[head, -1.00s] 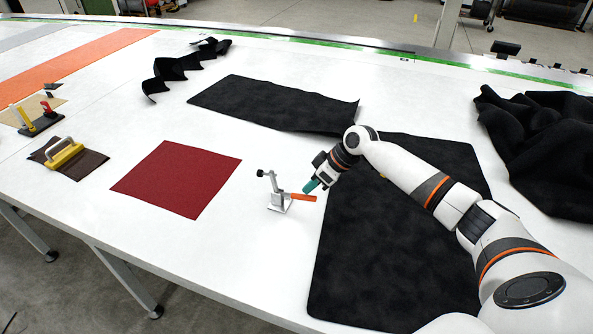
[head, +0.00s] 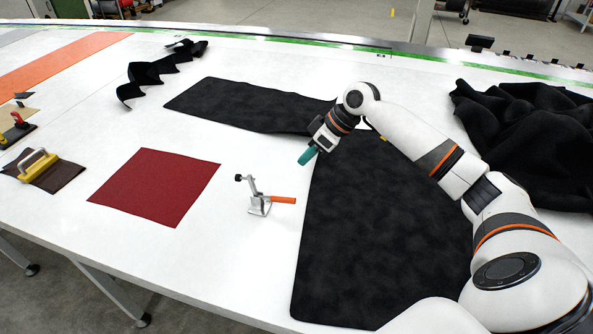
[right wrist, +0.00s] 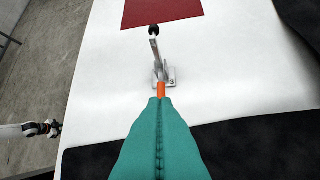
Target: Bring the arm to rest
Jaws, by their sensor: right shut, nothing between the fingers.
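My right arm reaches in from the right in the head view. Its gripper (head: 307,156) has teal fingers, is shut and empty, and hangs above the table close to the edge of a large black sheet. A toggle clamp (head: 259,204) with an orange handle stands on the white table, in front of and to the left of the gripper, with a gap between them. In the right wrist view the closed teal fingers (right wrist: 160,125) point toward the clamp (right wrist: 160,68) and overlap part of its orange handle.
The large black sheet (head: 385,240) lies under my right arm. A crumpled black cloth (head: 530,145) is at the right. A dark red square (head: 158,187) and a brown pad with a yellow-handled tool (head: 40,166) lie to the left. White table between the red square and clamp is clear.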

